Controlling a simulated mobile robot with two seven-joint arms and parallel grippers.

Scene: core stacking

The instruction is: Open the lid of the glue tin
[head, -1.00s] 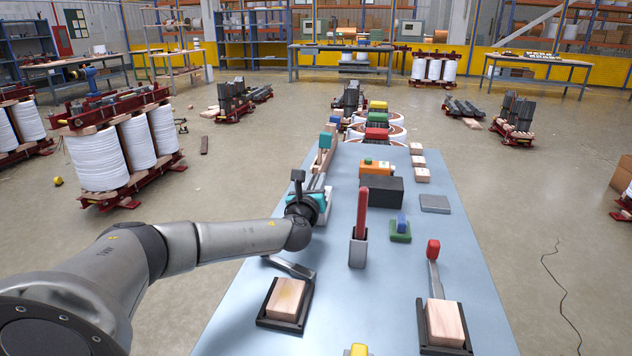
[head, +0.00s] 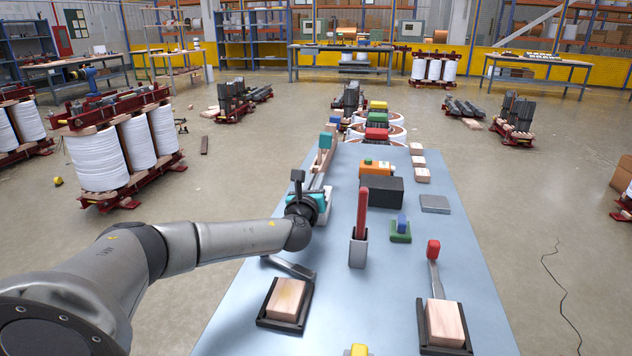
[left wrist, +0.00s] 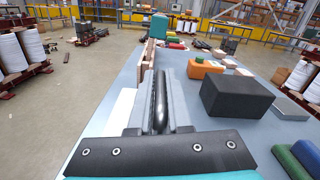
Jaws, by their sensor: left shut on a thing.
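My left gripper (head: 317,182) is over the left side of the blue table, pointing away from me. In the left wrist view its fingers (left wrist: 161,78) are closed around a dark, rounded, narrow piece (left wrist: 160,112). A pale box-like body (head: 325,207) shows partly below and beside the gripper, mostly hidden by it. It also shows as a white surface left of the fingers in the left wrist view (left wrist: 119,108). I cannot tell for certain which thing is the glue tin, or whether its lid is open. My right gripper is not in view.
A wooden piece with a teal block (head: 326,141) stands beyond the gripper. To the right are a black box (head: 381,191), an orange box (head: 369,167) and a grey holder with a red-handled tool (head: 362,212). Wood blocks on black trays lie nearer.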

